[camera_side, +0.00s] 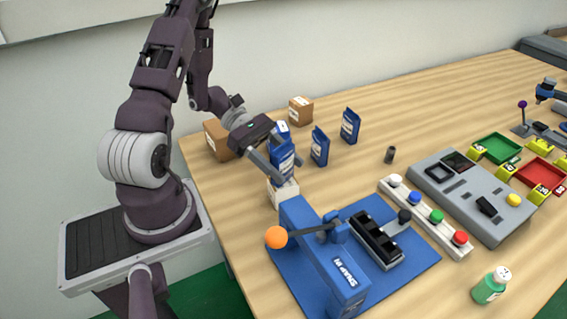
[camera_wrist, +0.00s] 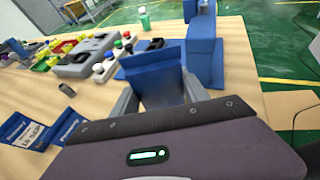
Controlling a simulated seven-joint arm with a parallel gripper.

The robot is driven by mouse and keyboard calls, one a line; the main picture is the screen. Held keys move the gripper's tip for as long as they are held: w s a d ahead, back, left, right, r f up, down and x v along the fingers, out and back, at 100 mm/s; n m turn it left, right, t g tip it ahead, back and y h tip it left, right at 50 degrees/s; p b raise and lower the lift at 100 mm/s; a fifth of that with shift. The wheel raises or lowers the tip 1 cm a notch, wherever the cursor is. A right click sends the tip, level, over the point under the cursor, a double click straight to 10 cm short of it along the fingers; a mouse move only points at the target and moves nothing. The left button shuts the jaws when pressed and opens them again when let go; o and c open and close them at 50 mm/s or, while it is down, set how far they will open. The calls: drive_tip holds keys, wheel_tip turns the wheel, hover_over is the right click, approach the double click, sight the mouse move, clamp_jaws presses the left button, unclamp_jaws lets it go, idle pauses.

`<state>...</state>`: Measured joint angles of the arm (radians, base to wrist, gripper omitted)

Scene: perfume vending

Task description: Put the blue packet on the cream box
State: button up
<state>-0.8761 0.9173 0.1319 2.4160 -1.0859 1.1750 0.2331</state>
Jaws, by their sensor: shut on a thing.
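My gripper (camera_side: 286,168) is shut on a blue packet (camera_side: 281,152), with one finger on each side of it. The packet looks nearly upright. It also shows between the fingers in the wrist view (camera_wrist: 156,72). The cream box (camera_side: 284,192) stands on the table directly below the packet in the side view, partly hidden by the packet and fingers. The packet's lower end is at the box's top, but I cannot tell whether they touch. In the wrist view the cream box cannot be made out clearly.
Two other blue packets (camera_side: 319,146) (camera_side: 350,126) stand to the right, and two brown cartons (camera_side: 301,110) (camera_side: 217,139) behind. A blue press with an orange knob (camera_side: 276,237) stands close in front of the cream box. A button strip (camera_side: 425,216) and grey console (camera_side: 470,190) lie farther right.

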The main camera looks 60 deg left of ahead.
drive_tip(key=o, duration=1.6)
drive_tip(key=shift+c, duration=0.2)
drive_tip(key=shift+a+r, duration=0.1)
drive_tip(key=v, duration=1.1)
drive_tip(key=s+d+r+m+y, duration=0.4)
drive_tip(key=d+r+m+y, duration=0.2)
drive_tip(key=d+m, duration=0.3)
drive_tip(key=s+d+r+m+y, duration=0.4)
drive_tip(key=d+r+m+y, duration=0.2)
drive_tip(key=d+r+m, duration=0.3)
drive_tip(key=shift+s+r+m+t, duration=0.2)
drive_tip(key=shift+s+m+t, duration=0.1)
drive_tip(key=shift+m, duration=1.9)
